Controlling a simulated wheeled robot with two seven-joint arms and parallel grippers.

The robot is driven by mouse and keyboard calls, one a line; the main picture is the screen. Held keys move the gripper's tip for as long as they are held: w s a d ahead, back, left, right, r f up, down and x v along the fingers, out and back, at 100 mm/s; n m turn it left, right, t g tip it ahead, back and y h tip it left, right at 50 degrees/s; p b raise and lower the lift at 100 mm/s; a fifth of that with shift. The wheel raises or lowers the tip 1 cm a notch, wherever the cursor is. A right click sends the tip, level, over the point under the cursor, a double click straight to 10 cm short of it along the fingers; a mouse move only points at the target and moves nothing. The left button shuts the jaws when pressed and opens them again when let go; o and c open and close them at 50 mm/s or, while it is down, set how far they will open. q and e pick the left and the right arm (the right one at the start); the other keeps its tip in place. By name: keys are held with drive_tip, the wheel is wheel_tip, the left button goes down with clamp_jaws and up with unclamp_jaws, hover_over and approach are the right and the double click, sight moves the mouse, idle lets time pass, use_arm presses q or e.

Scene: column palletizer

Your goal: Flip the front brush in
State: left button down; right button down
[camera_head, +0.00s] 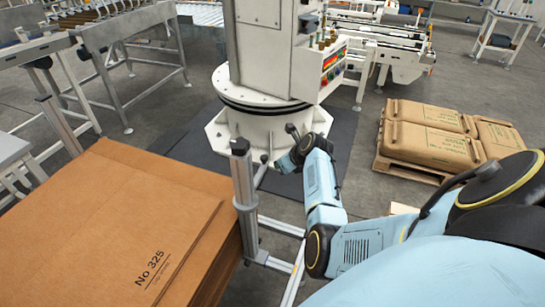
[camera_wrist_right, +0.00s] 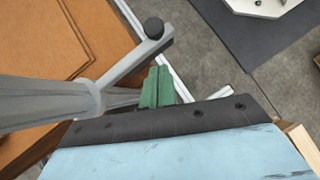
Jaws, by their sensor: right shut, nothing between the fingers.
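A grey upright post (camera_head: 243,200) stands at the right corner of the cardboard stack, with a dark cap on top; I take it for part of the front brush. In the right wrist view the grey post (camera_wrist_right: 45,98) carries a slanted bracket (camera_wrist_right: 135,60) ending in a black ball knob (camera_wrist_right: 154,28). Bristles cannot be made out. My right gripper (camera_head: 284,164) is just right of the post top in the head view. Its green fingers (camera_wrist_right: 158,86) are together and empty, below the bracket in the wrist view. My left gripper is not in view.
A stack of brown cardboard (camera_head: 110,220) marked No 325 fills the lower left. A white machine column (camera_head: 265,100) stands behind my right gripper. Brown sacks (camera_head: 430,135) lie on a pallet at right. Open floor lies between column and pallet.

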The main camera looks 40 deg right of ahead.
sight(267, 161)
drive_tip(key=shift+w+a+f, duration=0.1)
drive_tip(key=shift+w+f, duration=0.05)
drive_tip(key=shift+w, duration=0.85)
drive_tip(key=shift+w+f, duration=0.1)
drive_tip(key=shift+w, duration=0.9)
drive_tip(key=shift+w+b, duration=0.1)
drive_tip(key=shift+b, duration=0.2)
